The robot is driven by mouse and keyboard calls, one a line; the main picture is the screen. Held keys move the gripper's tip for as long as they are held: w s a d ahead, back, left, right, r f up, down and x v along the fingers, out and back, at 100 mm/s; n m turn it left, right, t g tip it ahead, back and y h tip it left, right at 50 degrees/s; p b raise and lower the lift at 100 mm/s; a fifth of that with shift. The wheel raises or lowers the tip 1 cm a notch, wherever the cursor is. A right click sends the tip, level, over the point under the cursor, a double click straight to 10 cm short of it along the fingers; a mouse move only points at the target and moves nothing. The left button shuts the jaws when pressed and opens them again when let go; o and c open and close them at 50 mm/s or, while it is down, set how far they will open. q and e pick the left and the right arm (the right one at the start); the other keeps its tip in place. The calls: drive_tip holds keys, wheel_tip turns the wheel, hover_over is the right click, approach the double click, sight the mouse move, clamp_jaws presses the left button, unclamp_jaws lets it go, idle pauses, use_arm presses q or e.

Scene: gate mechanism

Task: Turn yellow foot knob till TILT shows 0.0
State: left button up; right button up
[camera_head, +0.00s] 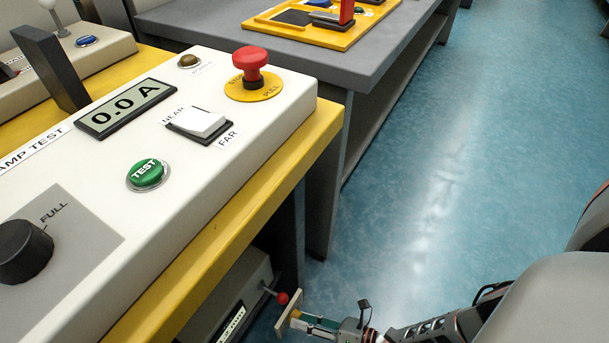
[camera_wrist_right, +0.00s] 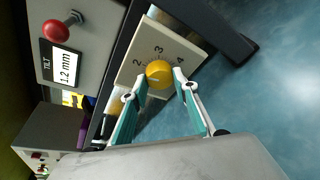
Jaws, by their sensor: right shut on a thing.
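The yellow foot knob (camera_wrist_right: 158,73) sits on a pale dial plate (camera_wrist_right: 176,48) marked 2, 3 and 4 in the right wrist view. A small dark mark shows on the knob's lower left. My right gripper (camera_wrist_right: 155,88) has one fingertip on each side of the knob and is shut on it. In the head view my right gripper (camera_head: 300,321) is low at the plate's edge, and the knob is hard to make out there. The TILT display (camera_wrist_right: 66,67) reads 1.2 mm. My left gripper is out of view.
A red ball-ended lever (camera_wrist_right: 55,31) juts from the grey box beside the TILT display. Above, a white console (camera_head: 190,220) with switches rests on a yellow-edged bench (camera_head: 262,200). A grey table (camera_head: 350,60) stands behind. The blue floor (camera_head: 440,180) to the right is clear.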

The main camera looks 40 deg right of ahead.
drive_tip(key=shift+s+a+n+h, duration=0.1)
drive_tip(key=shift+n+h, duration=0.8)
drive_tip(key=shift+n, duration=1)
drive_tip(key=o, duration=1.1)
